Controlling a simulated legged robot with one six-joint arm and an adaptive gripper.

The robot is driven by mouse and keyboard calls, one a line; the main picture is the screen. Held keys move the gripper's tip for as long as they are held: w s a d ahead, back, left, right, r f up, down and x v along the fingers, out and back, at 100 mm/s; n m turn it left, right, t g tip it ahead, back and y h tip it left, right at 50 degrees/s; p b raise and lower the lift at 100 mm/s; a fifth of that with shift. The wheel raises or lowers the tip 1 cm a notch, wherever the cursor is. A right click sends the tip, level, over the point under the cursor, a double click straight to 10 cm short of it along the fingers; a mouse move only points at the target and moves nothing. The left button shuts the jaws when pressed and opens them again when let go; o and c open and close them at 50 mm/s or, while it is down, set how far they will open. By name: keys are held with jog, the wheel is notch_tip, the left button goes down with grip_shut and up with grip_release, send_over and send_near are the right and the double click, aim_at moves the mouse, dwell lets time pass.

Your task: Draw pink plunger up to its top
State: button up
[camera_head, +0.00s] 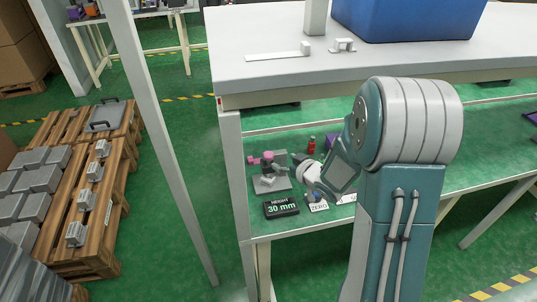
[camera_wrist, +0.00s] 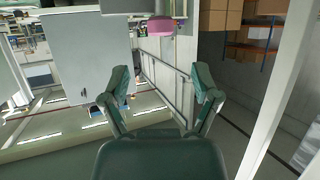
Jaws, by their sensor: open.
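In the head view a small grey device with pink parts stands on the green lower shelf. One pink knob (camera_head: 253,161) is at its left and another pink piece (camera_head: 268,155) is just right of it. I cannot tell for certain which is the plunger. Any contact is unclear.
A black display (camera_head: 281,207) reading "HEIGHT 30 mm" stands in front of the device, with a ZERO label (camera_head: 319,206) beside it. A red bottle (camera_head: 311,145) stands behind. The white upper tabletop (camera_head: 350,75) overhangs the shelf, and a post (camera_head: 160,130) rises at left.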

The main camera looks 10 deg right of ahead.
aim_at(270, 155)
jog(key=x, duration=0.9)
jog(key=shift+f, duration=0.1)
grip_shut()
